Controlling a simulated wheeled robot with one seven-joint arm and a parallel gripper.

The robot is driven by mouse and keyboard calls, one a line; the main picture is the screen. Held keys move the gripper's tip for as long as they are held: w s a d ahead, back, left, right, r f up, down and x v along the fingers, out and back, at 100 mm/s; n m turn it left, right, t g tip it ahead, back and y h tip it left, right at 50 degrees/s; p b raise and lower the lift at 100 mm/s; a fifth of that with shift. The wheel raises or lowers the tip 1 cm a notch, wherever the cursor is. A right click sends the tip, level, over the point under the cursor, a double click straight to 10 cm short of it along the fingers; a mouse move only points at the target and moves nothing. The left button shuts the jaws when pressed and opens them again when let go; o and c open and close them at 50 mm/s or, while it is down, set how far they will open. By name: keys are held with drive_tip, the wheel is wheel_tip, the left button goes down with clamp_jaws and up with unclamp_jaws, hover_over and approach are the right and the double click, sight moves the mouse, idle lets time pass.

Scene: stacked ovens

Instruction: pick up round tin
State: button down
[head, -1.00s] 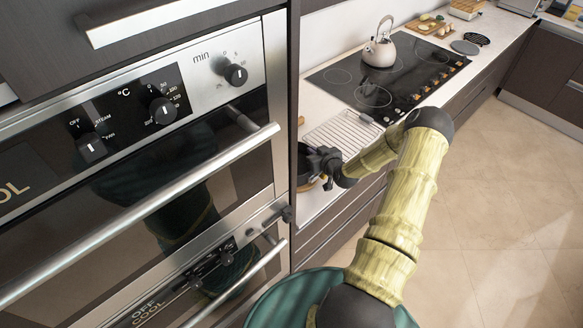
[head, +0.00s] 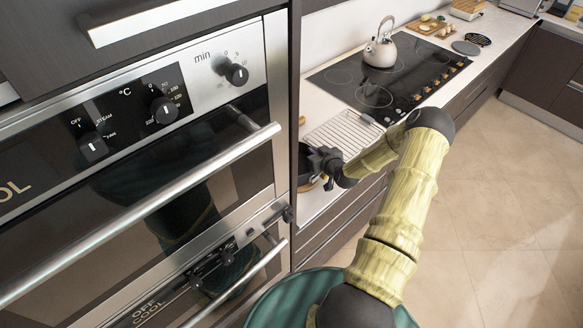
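A dark round piece, likely the round tin (head: 304,163), shows at the near end of the white counter, just past the edge of the oven cabinet. The cabinet edge and my gripper hide much of it. My gripper (head: 326,170) is black and is right at its visible side, pointing down to the left. The fingers blend with the dark tin, so I cannot tell whether they are open or shut on it, or whether they touch it.
The stacked ovens (head: 150,150) with jutting handles and knobs fill the left. A wire rack (head: 343,134) lies on the counter just beyond my gripper. The kettle (head: 380,50) stands on the black hob (head: 410,80) farther back. The tiled floor at right is clear.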

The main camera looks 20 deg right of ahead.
drive_tip(key=shift+s+f, duration=0.1)
drive_tip(key=shift+f, duration=0.05)
drive_tip(key=shift+r+b, duration=0.3)
drive_tip(key=shift+r, duration=0.25)
wheel_tip(320, 180, up, 9)
drive_tip(key=b, duration=0.2)
drive_tip(key=shift+b, duration=0.35)
drive_tip(key=shift+d, duration=0.1)
idle(0.3)
